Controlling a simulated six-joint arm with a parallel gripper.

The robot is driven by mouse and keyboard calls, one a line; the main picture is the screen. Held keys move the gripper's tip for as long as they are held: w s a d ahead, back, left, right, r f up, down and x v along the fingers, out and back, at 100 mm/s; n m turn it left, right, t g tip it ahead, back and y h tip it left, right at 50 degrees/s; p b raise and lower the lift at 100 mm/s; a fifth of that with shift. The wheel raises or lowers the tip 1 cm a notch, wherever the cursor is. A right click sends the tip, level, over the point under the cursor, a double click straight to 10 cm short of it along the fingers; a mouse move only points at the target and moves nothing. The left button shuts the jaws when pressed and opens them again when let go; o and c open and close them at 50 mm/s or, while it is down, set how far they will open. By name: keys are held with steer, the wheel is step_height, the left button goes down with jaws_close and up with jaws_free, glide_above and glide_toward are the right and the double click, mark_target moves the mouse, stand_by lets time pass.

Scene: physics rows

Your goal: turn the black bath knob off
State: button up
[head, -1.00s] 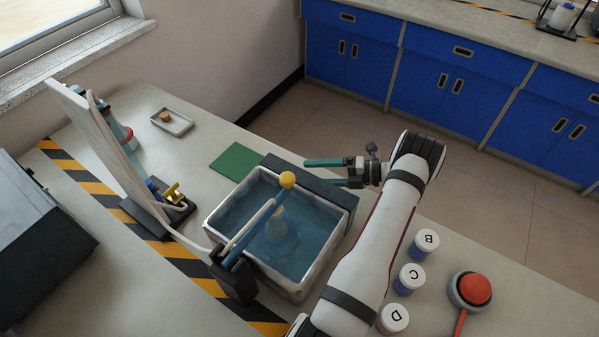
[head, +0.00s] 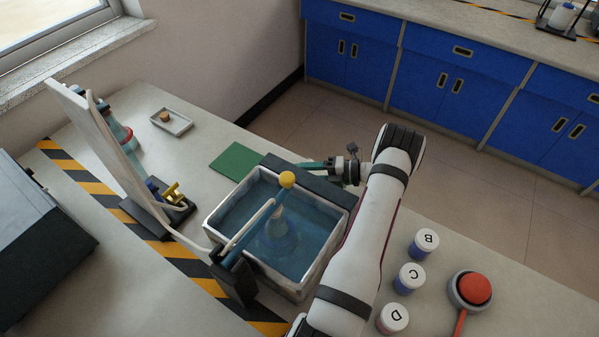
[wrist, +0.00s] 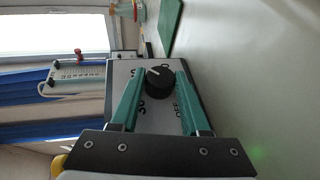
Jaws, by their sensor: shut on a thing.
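The black bath knob (wrist: 158,84) is on the bath's grey control panel (wrist: 120,75) in the wrist view. Its white mark points up and slightly left, away from the OFF label at lower right. My gripper (wrist: 158,78) has its teal fingers on either side of the knob, shut on it. In the head view my gripper (head: 312,166) is at the dark control housing (head: 282,168) on the bath's far side; the knob is hidden there. The water-filled bath (head: 328,270) holds a flask (head: 278,225).
A green mat (head: 238,161) lies behind the bath.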

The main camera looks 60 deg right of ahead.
steer(key=shift+f+t, duration=0.2)
steer(key=shift+t, duration=0.2)
jaws_close()
steer(key=shift+n+t+y, duration=0.4)
steer(key=shift+n+t, duration=0.2)
steer(key=shift+t, duration=0.3)
steer(key=o, duration=1.2)
jaws_free()
steer(key=shift+c, duration=0.2)
steer(key=v, duration=1.6)
